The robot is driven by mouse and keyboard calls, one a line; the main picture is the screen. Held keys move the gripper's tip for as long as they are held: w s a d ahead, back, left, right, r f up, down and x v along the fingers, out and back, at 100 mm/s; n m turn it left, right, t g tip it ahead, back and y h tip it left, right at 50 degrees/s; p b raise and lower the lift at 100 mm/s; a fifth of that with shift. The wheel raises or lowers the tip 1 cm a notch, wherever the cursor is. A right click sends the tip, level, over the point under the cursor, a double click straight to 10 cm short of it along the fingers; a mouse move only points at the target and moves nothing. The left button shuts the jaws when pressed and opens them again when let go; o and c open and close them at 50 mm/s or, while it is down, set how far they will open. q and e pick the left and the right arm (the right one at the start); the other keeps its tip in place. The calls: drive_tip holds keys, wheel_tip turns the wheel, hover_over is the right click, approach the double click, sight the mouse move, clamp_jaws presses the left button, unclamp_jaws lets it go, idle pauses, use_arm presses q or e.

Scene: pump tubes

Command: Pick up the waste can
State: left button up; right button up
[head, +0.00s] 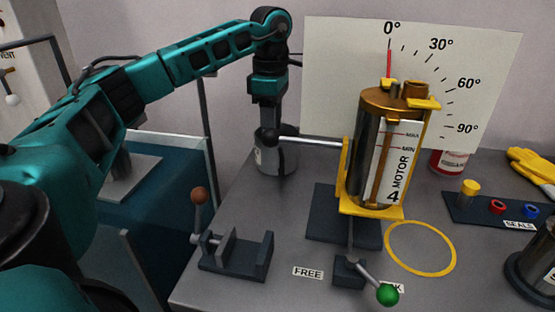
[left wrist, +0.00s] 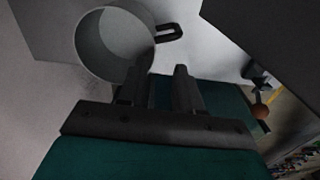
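The waste can is a grey metal can (head: 277,160) standing upright on the back of the bench, left of the motor stand. In the left wrist view I look into the open mouth of the can (left wrist: 112,42), which has a dark side handle (left wrist: 168,32). My left gripper (head: 268,132) points down at the can's rim and hides part of it. In the left wrist view its fingers (left wrist: 160,80) are apart with nothing between them; one overlaps the can's edge, and I cannot tell whether they touch. My right gripper is not in view.
A yellow-framed motor cylinder (head: 372,150) stands right of the can, with a metal rod reaching towards the can. A brown-knobbed lever (head: 199,196) and a green-knobbed lever (head: 388,294) are in front. A yellow ring (head: 388,250) lies on the bench (head: 300,240).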

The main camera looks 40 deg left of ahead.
use_arm(q)
wheel_tip(320, 180, down, 3)
drive_tip(key=b, duration=0.3)
hover_over(272, 174)
wheel_tip(272, 174, down, 6)
drive_tip(key=shift+w+r, duration=0.1)
drive_tip(key=shift+r, duration=0.25)
drive_tip(key=shift+c, duration=0.6)
clamp_jaws()
